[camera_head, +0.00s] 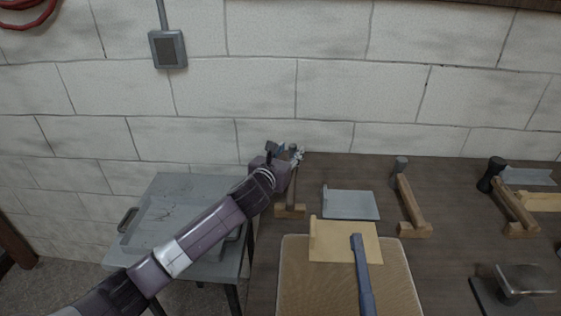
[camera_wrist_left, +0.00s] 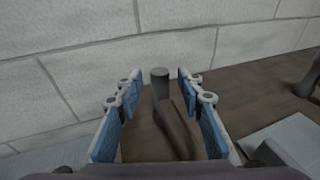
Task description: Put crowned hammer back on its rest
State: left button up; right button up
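My left gripper (camera_head: 291,153) is over the wooden rest (camera_head: 290,211) at the bench's left back. In the left wrist view its blue-padded fingers (camera_wrist_left: 160,100) are spread apart on either side of a hammer (camera_wrist_left: 161,79) with a grey cylindrical head and a brown handle; no contact shows. A grey-headed hammer (camera_head: 400,165) is on a wooden rest (camera_head: 415,229) in the middle. A black-headed hammer (camera_head: 491,172) is on another rest (camera_head: 521,229) at right. I cannot tell which hammer is the crowned one. My right gripper is not in view.
A tan mat (camera_head: 299,285) at the front carries a beige plate (camera_head: 340,232) and a dark blue-grey bar (camera_head: 361,270). A grey plate (camera_head: 351,204) lies behind. A metal block (camera_head: 525,279) stands front right. The stone wall (camera_head: 330,90) is close behind.

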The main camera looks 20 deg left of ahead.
pick_arm(q)
jog(key=s+r, duration=0.1)
jog(key=s, duration=0.8)
jog(key=shift+a+r, duration=0.15)
jog(key=shift+r, duration=0.15)
